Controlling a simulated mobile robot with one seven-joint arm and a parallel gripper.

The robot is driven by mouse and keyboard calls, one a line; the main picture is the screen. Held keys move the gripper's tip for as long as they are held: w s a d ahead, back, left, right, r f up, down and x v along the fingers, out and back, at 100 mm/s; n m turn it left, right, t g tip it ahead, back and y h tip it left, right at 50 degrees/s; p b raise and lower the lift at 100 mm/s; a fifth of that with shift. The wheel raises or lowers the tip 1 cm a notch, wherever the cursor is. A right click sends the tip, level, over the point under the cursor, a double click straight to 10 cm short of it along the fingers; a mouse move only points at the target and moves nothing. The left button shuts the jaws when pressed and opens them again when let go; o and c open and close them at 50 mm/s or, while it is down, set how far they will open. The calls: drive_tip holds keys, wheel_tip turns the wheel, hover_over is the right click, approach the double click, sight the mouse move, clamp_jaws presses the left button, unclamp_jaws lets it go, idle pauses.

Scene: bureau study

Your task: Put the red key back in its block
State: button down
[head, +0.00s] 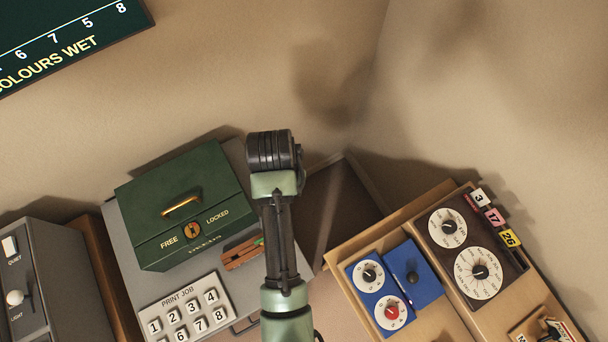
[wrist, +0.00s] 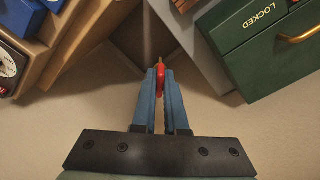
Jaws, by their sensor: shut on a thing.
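My gripper (wrist: 160,76) is shut on the red key (wrist: 160,82), seen in the wrist view. The key sits between the two blue fingertips, and its tip sticks out beyond them. It is held in the air, apart from the furniture. In the head view my arm hides the fingers and the key. A small reddish-brown wooden block (head: 240,254) with dark slots and a bit of green at its top right lies in front of the green box, partly behind my arm. It may be the key's block, but I cannot tell for sure.
A green lockbox (head: 178,216) with a brass handle and a FREE/LOCKED dial stands left of my arm. A PRINT JOB keypad (head: 186,312) is below it. Blue dial panels (head: 380,296) and a dark dial board (head: 470,246) stand right. A dark gap (head: 338,205) separates the desks.

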drive_tip(key=s+a+f+m+p, duration=0.2)
drive_tip(key=s+a+f+m, duration=0.25)
drive_tip(key=s+a, duration=0.2)
drive_tip(key=s+a+f+m+p, duration=0.1)
drive_tip(key=s+a+f+m, duration=0.35)
drive_tip(key=a, duration=0.25)
drive_tip(key=shift+h, duration=0.3)
drive_tip(key=f+b, duration=0.2)
drive_tip(key=b, duration=0.1)
drive_tip(key=s+f+b, duration=0.1)
drive_tip(key=f+b, duration=0.1)
drive_tip(key=shift+a, duration=0.25)
drive_tip(key=shift+p, duration=0.45)
idle(0.3)
drive_tip(key=shift+f+b, duration=0.65)
drive_tip(key=shift+f, duration=0.25)
drive_tip(key=shift+f+b, duration=0.7)
drive_tip(key=shift+f, duration=0.25)
